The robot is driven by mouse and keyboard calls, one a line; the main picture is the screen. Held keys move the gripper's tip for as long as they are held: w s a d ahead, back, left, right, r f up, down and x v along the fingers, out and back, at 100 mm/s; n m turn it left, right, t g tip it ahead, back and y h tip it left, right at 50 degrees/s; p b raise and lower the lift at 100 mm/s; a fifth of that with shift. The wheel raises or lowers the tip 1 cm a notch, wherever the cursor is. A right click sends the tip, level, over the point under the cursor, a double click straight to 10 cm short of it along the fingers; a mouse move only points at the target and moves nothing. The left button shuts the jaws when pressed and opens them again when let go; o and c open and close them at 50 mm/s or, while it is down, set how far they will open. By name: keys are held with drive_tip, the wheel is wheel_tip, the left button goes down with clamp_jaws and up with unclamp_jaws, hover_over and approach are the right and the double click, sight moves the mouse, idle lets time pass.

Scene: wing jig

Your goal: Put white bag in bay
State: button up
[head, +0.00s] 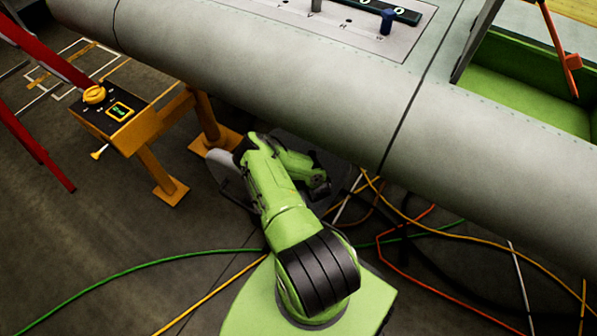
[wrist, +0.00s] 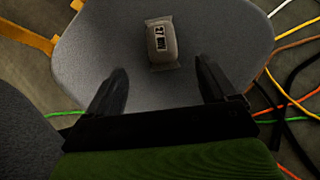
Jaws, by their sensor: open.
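A small pale grey-white bag (wrist: 162,44) with dark printed lettering shows in the wrist view. It lies on a grey rounded surface (wrist: 200,25), which looks like a seat or tray. My gripper (wrist: 160,85) is open, its two dark fingers pointing toward the bag. The bag lies beyond the fingertips, roughly centred between them, and nothing is held. In the head view my arm hides most of the grey surface and the bag is not visible. A green-lined open bay (head: 525,100) is in the grey wing (head: 300,85) at the upper right.
A yellow stand with a control box (head: 115,110) and a red rail (head: 45,50) are at the left. Orange, yellow and green cables (head: 430,235) cross the floor. The wing's rounded edge runs just beyond my arm. A blue peg (head: 387,20) stands on the wing's panel.

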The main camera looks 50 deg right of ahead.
drive_tip(key=b+x, duration=0.3)
drive_tip(key=x, duration=0.2)
drive_tip(key=shift+w+d+f+b, duration=0.1)
drive_tip(key=shift+f+b, duration=0.2)
drive_tip(key=shift+f, duration=0.15)
drive_tip(key=b+x, duration=0.1)
drive_tip(key=x, duration=0.1)
drive_tip(key=b+x, duration=0.3)
drive_tip(key=x, duration=0.1)
drive_tip(key=shift+w+d+r, duration=0.15)
drive_tip(key=shift+d+r, duration=0.1)
drive_tip(key=shift+d, duration=0.05)
drive_tip(key=shift+r, duration=0.1)
drive_tip(key=shift+c, duration=0.4)
drive_tip(key=c, duration=1.1)
drive_tip(key=shift+r, duration=0.1)
